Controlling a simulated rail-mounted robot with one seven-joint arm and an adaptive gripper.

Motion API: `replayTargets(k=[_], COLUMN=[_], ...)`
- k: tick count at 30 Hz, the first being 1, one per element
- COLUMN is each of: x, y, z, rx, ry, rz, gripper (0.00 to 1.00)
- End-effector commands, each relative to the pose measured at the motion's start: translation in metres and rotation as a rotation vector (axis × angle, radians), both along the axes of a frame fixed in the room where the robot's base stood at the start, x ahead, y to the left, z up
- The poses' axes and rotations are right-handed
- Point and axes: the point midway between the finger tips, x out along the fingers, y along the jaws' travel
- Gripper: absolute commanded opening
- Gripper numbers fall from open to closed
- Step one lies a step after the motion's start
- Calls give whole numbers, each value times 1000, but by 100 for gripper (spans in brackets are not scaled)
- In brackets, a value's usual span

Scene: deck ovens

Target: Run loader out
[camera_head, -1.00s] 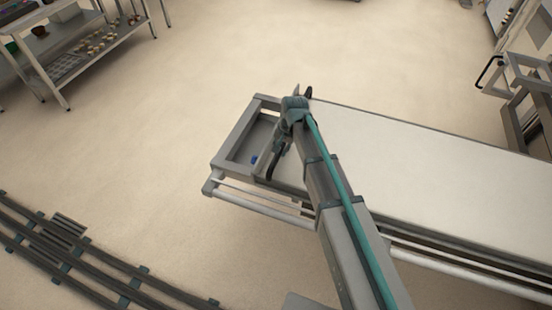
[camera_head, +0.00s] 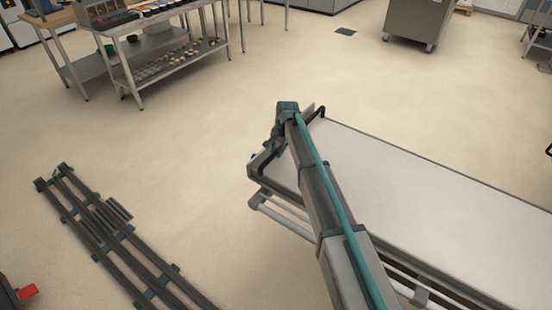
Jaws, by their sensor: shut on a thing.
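The loader is a long metal frame with a flat pale belt (camera_head: 420,190) on top, running from the centre to the right edge. A dark handle (camera_head: 321,113) stands at the belt's left end. My gripper (camera_head: 275,142) is at this end of the loader, shut on the handle. My wrist and arm cover most of the grip, so the fingers are hardly visible. The belt's left end now lies close to the left end of the frame (camera_head: 255,172).
Floor rails (camera_head: 110,235) lie at the lower left. A steel table with shelves (camera_head: 150,55) stands at the upper left. A grey cabinet on casters (camera_head: 417,20) stands at the upper right. The floor between is clear.

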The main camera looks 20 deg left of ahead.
Motion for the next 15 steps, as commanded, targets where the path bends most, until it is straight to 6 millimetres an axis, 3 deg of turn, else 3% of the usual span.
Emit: replayTargets(k=[4, 15], x=[12, 16], y=[8, 10], z=[2, 3], rx=[7, 8], ry=[-4, -6], rz=[-11, -16], gripper=[0, 0])
